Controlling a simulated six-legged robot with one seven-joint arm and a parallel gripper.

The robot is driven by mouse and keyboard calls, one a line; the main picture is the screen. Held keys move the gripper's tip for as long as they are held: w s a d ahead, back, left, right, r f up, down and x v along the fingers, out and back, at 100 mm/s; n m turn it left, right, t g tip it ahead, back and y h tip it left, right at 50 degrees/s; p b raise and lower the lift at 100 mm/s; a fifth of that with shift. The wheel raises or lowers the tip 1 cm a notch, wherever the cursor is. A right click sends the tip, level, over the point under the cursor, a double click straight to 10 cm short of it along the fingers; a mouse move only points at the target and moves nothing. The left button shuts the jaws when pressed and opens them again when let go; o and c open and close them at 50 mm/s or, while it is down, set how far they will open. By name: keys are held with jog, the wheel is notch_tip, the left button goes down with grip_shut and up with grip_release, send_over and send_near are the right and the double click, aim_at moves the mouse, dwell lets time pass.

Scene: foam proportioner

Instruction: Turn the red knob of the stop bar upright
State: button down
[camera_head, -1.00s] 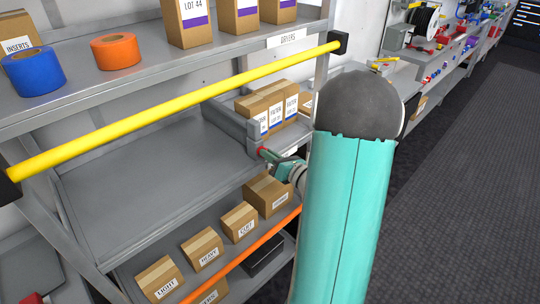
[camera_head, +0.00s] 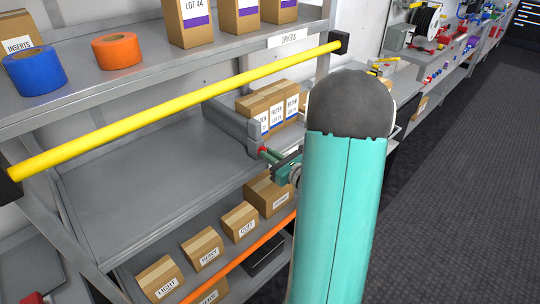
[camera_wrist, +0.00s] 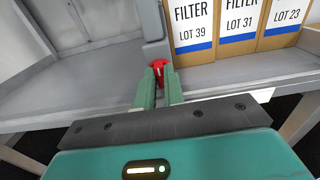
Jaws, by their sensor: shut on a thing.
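The red knob (camera_wrist: 158,72) shows between the tips of my gripper (camera_wrist: 160,84) in the wrist view. My gripper is shut on it, with a finger on each side. The knob sits at the end of the grey stop bar (camera_wrist: 155,35), beside the filter boxes. In the head view a small part of the red knob (camera_head: 263,150) shows at my gripper (camera_head: 268,154), by the shelf's front edge. The stop bar (camera_head: 228,116) runs back along the shelf there. My arm hides part of the gripper in the head view, and the fingers cover the knob's sides.
Filter boxes (camera_head: 268,108) stand right of the stop bar. A yellow bar (camera_head: 180,100) crosses in front of the shelves, above my gripper. Labelled boxes (camera_head: 203,248) stand on the shelf below, behind an orange bar (camera_head: 240,258). The middle shelf (camera_head: 140,195) left of the stop bar is bare.

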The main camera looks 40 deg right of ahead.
jog(key=c, duration=1.5)
grip_release()
jog(key=s, duration=1.4)
jog(key=shift+d, duration=0.2)
jog(key=shift+w, duration=0.1)
